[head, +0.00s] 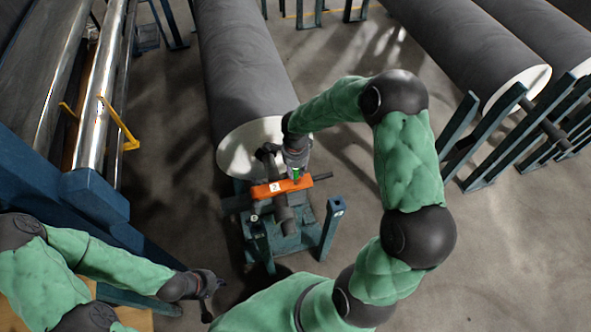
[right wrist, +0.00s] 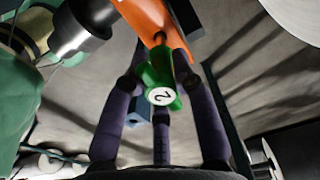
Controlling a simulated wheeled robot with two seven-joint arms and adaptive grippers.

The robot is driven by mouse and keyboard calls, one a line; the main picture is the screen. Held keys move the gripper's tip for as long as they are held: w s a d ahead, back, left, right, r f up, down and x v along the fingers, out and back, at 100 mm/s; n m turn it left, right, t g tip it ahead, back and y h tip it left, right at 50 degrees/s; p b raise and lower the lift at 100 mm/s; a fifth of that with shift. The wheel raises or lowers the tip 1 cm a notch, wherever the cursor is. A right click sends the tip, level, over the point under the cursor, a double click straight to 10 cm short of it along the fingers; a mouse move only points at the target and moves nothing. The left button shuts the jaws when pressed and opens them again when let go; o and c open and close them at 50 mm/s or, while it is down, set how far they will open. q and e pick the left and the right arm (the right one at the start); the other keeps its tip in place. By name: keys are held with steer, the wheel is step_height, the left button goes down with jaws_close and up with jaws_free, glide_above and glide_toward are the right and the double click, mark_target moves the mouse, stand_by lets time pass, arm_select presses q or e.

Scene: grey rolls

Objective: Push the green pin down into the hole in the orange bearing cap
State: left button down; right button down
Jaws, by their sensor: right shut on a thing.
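The orange bearing cap (head: 268,189), with a white label, lies across the shaft end of the near grey roll. It also shows at the top of the right wrist view (right wrist: 146,18). My right gripper (head: 296,166) is shut on the green pin (head: 296,174), over the cap's right part. In the right wrist view, dark fingers surround the pin (right wrist: 158,75), whose round white end is marked 2. The pin's far end meets the cap; the hole and its depth there are hidden. My left gripper (head: 207,285) hangs at lower left, away from the cap; its fingers are unclear.
The grey roll (head: 240,65) rests on a blue stand (head: 290,243) with an upright post (head: 331,230) right of the cap. More rolls on blue racks (head: 490,140) stand at right. A blue frame with metal rollers (head: 97,95) is at left. Floor between is clear.

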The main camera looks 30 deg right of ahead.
mark_target(295, 177)
steer(key=shift+f+b, duration=2)
steer(key=shift+f, duration=0.15)
steer(key=c, duration=0.9)
jaws_free()
steer(key=shift+r, duration=0.2)
steer(key=shift+w+r, duration=0.1)
steer(key=shift+r, duration=0.25)
steer(key=r, duration=1.1)
steer(key=shift+s, duration=0.2)
steer(key=shift+f, duration=0.1)
